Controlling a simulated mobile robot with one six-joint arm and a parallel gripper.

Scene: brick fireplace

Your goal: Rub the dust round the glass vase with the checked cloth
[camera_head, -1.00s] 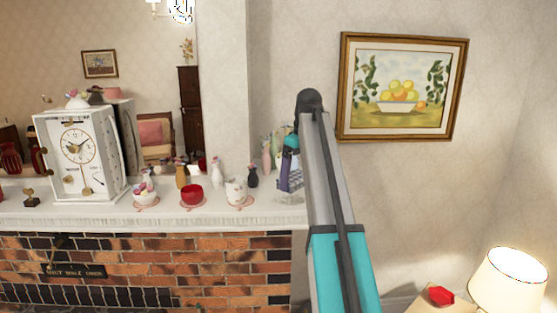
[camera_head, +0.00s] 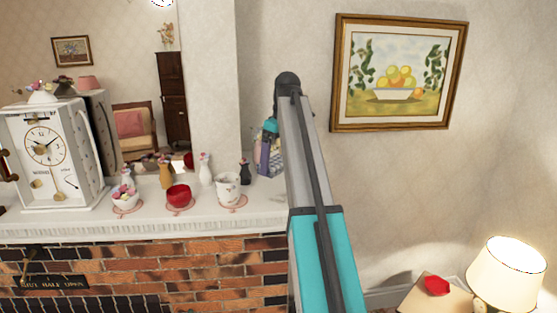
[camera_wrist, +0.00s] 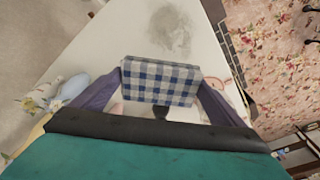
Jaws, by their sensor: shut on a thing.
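My gripper (camera_head: 268,150) is shut on the blue-and-white checked cloth (camera_wrist: 160,82). The cloth also shows in the head view (camera_head: 266,161), over the right end of the white mantel shelf (camera_head: 140,228). In the wrist view a grey dust smudge (camera_wrist: 170,30) lies on the pale shelf just beyond the cloth, apart from it in the picture. A pale bluish vase with flowers (camera_wrist: 72,88) stands left of my gripper in the wrist view; it may be the glass vase. In the head view my arm and gripper hide much of that corner. I cannot tell whether the cloth touches the shelf.
A dark small vase (camera_head: 245,171), a white patterned cup (camera_head: 229,188), a red bowl (camera_head: 179,196) and a white clock (camera_head: 48,155) stand along the shelf to the left. A framed picture (camera_head: 398,72) hangs at right. A lit lamp (camera_head: 507,272) stands lower right.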

